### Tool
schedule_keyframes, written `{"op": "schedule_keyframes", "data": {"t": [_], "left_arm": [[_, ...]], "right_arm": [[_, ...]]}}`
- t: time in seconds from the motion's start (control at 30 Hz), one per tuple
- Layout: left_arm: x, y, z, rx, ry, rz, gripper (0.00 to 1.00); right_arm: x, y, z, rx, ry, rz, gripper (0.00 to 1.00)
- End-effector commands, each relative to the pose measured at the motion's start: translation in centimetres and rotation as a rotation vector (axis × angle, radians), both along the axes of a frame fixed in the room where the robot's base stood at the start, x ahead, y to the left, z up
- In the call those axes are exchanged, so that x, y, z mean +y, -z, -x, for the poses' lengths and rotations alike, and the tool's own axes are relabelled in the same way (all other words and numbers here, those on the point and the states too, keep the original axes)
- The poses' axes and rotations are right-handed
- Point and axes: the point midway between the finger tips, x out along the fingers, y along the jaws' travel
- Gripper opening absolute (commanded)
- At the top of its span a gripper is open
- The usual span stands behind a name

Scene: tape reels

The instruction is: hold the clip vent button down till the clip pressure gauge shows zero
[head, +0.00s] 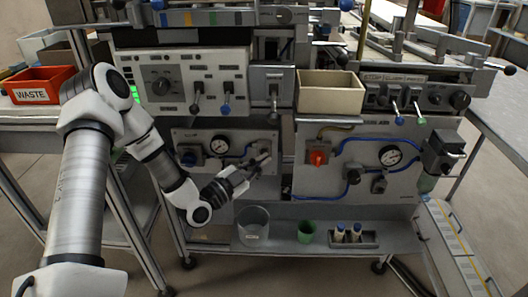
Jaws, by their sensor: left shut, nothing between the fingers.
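My left gripper (262,160) is shut and empty, its fingertips in front of the right part of the lower left grey panel (188,136). I cannot tell whether the tips touch the panel. A round white pressure gauge (219,145) sits on that panel, left of the fingertips. A second, larger gauge (390,155) sits on the lower right panel (325,180). Both needles are too small to read, and I cannot make out which gauge is labelled clip. No vent button can be made out clearly; the gripper covers part of the left panel. My right gripper is not in view.
A red-orange valve knob (318,157) and blue hoses are on the right panel. Above are levers with blue knobs (225,109) and an empty beige bin (331,93).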

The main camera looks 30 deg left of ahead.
Motion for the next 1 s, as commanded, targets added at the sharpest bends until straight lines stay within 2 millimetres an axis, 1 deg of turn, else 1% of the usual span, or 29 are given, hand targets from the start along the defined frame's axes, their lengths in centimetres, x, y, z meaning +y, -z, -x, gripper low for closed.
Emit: {"op": "schedule_keyframes", "data": {"t": [0.17,0.27,0.73,1.0], "left_arm": [[0.0,0.0,0.0,0.000,0.000,0.000,0.00],[-0.2,0.0,0.3,0.002,0.000,0.002,0.00],[-2.5,0.1,4.1,0.002,0.001,0.001,0.00],[-2.6,0.0,4.3,0.000,0.000,0.000,0.00]], "right_arm": [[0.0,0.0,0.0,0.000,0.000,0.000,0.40],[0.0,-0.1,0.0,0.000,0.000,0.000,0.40],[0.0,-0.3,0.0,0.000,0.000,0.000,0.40],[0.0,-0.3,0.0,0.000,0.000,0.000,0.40]]}}
